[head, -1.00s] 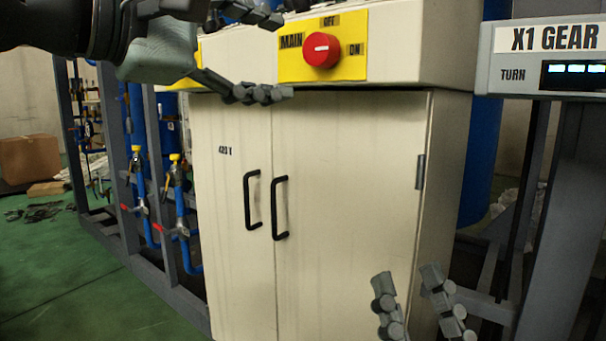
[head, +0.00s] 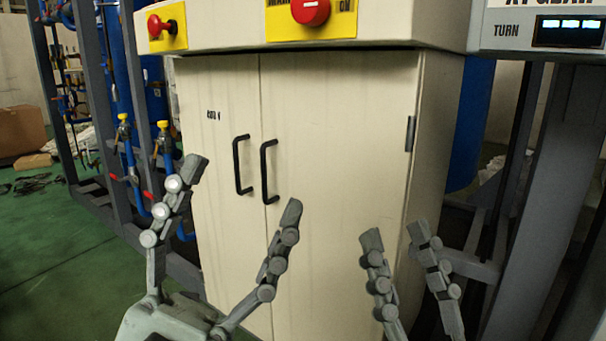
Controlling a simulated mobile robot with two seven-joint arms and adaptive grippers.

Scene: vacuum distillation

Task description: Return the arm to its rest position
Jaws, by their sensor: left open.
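My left gripper (head: 240,185) is in the lower left of the head view, pointing up, its two fingers spread wide with nothing between them. It is in front of the cream cabinet (head: 340,150), below the door handles. My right gripper (head: 393,238) is at the lower right, also pointing up. Its two fingers stand apart with a gap between them and nothing held. The palm of the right gripper is below the picture edge.
The cabinet's panel carries a red MAIN knob (head: 310,10) and another red knob (head: 157,27). Two black handles (head: 267,171) stick out from its doors. A display box (head: 540,30) is at the upper right. Blue pipes (head: 130,160) and grey frames stand at left. Green floor (head: 60,270) is open at lower left.

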